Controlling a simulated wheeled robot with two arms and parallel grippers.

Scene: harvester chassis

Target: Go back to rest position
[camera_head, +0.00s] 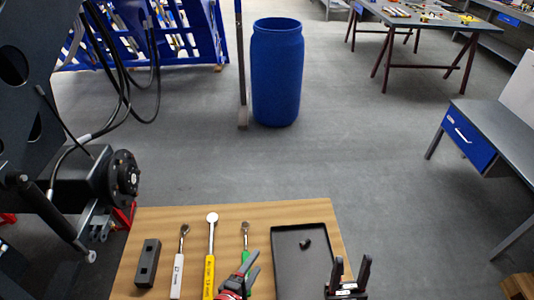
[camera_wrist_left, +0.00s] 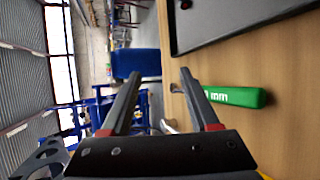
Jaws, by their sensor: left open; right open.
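My left gripper (camera_head: 250,263) is open over the front of the wooden table (camera_head: 283,211), near the green-handled wrench (camera_head: 245,229). In the left wrist view its two fingers (camera_wrist_left: 160,74) stand apart with nothing held between them. The wrench's green handle (camera_wrist_left: 237,96) lies on the wood beside one finger. My right gripper (camera_head: 352,264) is open and empty at the front right, over the dark tray's near edge. The green wrench's lower part is partly hidden by my left gripper in the head view.
A dark block (camera_head: 148,262), a white-handled wrench (camera_head: 178,275) and a yellow-handled wrench (camera_head: 210,262) lie left of the green one. The black tray (camera_head: 287,265) holds a small dark part (camera_head: 306,243). The harvester chassis (camera_head: 75,178) stands left; open floor lies beyond the table.

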